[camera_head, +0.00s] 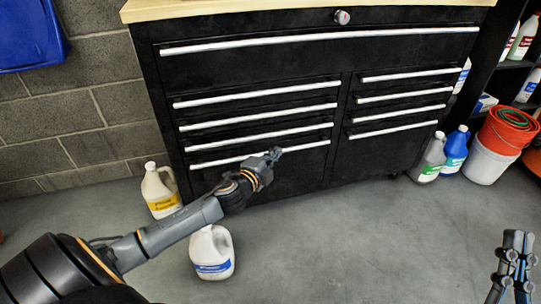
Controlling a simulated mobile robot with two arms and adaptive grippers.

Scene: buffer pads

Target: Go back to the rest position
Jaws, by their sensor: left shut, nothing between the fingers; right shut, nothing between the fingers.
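My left arm comes in from the lower left, and its gripper (273,154) is shut and empty. In the picture it overlaps the lower left drawers of the black tool cabinet (290,178); I cannot tell how close it is to them. My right gripper (517,242) shows at the lower right edge, over the bare floor. It is shut and empty.
A white jug (212,262) stands on the floor just below my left forearm in the picture. A jug with a yellow label (160,196) stands by the cabinet's left side. Bottles (455,148) and stacked buckets (488,160) stand at the right. The middle floor (350,235) is clear.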

